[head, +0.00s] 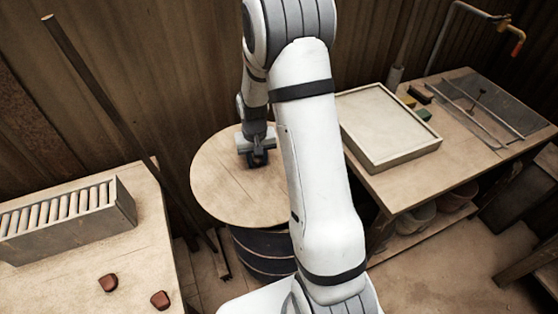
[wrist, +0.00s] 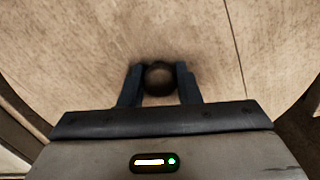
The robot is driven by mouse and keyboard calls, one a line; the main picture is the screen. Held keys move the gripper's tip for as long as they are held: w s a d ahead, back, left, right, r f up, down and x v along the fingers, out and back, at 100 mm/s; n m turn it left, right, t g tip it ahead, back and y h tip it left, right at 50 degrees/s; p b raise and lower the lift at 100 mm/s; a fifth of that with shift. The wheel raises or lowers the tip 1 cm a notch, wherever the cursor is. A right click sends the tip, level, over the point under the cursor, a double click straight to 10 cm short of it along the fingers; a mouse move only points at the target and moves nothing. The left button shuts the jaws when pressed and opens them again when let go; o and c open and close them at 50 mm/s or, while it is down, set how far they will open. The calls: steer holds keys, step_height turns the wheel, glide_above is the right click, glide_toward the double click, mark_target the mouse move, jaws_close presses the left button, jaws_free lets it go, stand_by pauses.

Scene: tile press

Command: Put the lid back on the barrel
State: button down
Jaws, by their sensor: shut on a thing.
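The lid (head: 225,190) is a round, light wooden disc, lying about level over the barrel (head: 262,245), which is dark with pale hoops. My gripper (head: 258,160) points down at the lid's middle. In the wrist view my gripper (wrist: 159,78) is shut on the lid's dark round knob (wrist: 158,75), with one finger on each side. The wooden lid face (wrist: 90,45) fills most of that view. The lid hides the barrel's top, and my arm covers part of the right side. I cannot tell whether the lid touches the rim.
A left table (head: 100,250) holds a grey rack (head: 70,220) of pale tiles and two small red pieces (head: 108,282). A right bench (head: 430,175) holds a shallow white tray (head: 385,125). A pole (head: 100,90) leans just left of the lid.

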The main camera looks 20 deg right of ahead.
steer(key=d+m+b, duration=0.1)
steer(key=d+b, duration=0.1)
steer(key=d, duration=0.1)
steer(key=d+f+m+b, duration=0.1)
steer(key=d+b, duration=0.2)
steer(key=shift+f+m, duration=0.2)
steer(key=shift+m, duration=0.1)
steer(key=shift+s+d+r, duration=0.1)
steer(key=shift+s+d, duration=0.05)
steer(key=shift+d, duration=0.15)
step_height(320, 180, down, 6)
steer(key=b, duration=0.4)
steer(key=shift+f, duration=0.2)
stand_by(1.8)
steer(key=c, duration=0.5)
jaws_free()
steer(key=shift+s, duration=0.1)
steer(key=shift+r, duration=0.1)
